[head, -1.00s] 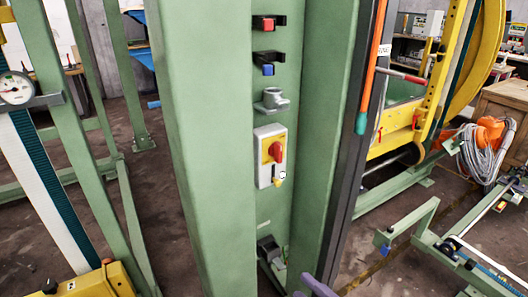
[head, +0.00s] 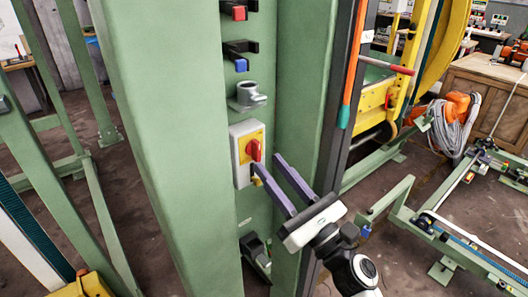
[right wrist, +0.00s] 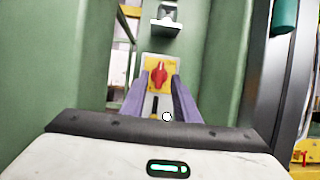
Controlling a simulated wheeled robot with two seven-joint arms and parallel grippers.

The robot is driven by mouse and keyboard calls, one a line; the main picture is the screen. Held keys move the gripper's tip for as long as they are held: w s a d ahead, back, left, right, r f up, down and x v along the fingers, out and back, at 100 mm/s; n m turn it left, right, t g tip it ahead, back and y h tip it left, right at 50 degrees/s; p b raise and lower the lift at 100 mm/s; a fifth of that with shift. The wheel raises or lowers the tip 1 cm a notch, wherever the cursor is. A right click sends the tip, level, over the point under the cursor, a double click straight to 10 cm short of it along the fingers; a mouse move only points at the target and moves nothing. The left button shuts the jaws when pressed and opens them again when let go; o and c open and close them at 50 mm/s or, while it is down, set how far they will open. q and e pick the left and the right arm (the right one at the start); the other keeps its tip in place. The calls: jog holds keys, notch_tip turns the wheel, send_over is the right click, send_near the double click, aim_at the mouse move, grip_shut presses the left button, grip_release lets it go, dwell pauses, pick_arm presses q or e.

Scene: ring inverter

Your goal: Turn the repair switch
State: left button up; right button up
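The repair switch (head: 254,150) is a red rotary knob on a yellow plate, on a light grey box (head: 239,174) fixed inside the green column. In the right wrist view the red knob (right wrist: 160,77) stands roughly upright, between and beyond my fingertips. My right gripper (head: 266,162) is open, with two purple fingers reaching up and left toward the switch. The fingertips lie close to the knob, just below and right of it in the head view; I cannot tell whether they touch it. A yellow part below the knob is partly hidden by a finger. My left gripper is not in view.
Above the switch are a grey round fitting (head: 247,94), a blue button (head: 241,65) and a red button (head: 238,13). Green column walls (head: 165,140) flank the recess closely. An orange-and-teal rod (head: 349,70) runs along the right edge.

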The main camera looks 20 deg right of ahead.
aim_at(259, 153)
jog(key=shift+p+x, duration=0.35)
jog(key=shift+x, duration=1.4)
jog(key=shift+f, duration=0.1)
grip_shut()
